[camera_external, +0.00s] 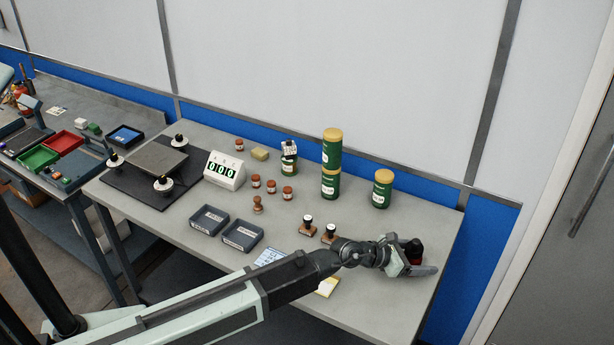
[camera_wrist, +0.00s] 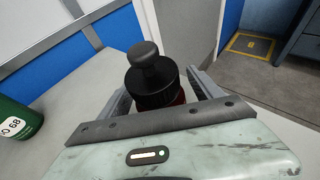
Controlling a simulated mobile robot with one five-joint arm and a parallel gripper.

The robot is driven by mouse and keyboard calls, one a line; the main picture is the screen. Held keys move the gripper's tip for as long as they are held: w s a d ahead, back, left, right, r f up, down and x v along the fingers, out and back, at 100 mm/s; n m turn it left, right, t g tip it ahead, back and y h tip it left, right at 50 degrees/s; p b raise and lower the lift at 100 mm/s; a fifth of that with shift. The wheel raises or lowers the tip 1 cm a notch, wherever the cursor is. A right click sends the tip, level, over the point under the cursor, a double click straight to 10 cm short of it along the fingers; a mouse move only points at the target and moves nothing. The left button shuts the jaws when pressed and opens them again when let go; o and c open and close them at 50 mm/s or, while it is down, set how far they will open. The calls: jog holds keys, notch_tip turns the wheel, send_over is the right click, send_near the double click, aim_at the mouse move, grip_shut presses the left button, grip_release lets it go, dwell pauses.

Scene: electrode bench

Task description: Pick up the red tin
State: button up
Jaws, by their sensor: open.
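The red tin (camera_wrist: 155,92) has a black ridged lid with a round black knob, and a little of its red body shows below the lid. It stands between the two fingers of my gripper (camera_wrist: 158,86) in the wrist view. The fingers are open, one on each side of it. I cannot tell whether either finger touches it. In the external view the red tin (camera_external: 414,249) is at the right end of the bench, partly hidden by my gripper (camera_external: 410,256). Its lower part is hidden in both views.
A green tin (camera_external: 382,189) stands behind my gripper, near a stack of two green tins (camera_external: 331,165); one green tin (camera_wrist: 18,122) shows at the wrist view's left. Two stamps (camera_external: 306,226) stand left of my gripper. The bench's right edge (camera_external: 446,245) is close.

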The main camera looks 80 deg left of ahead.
grip_shut()
notch_tip(320, 180, up, 10)
jog(key=p, duration=1)
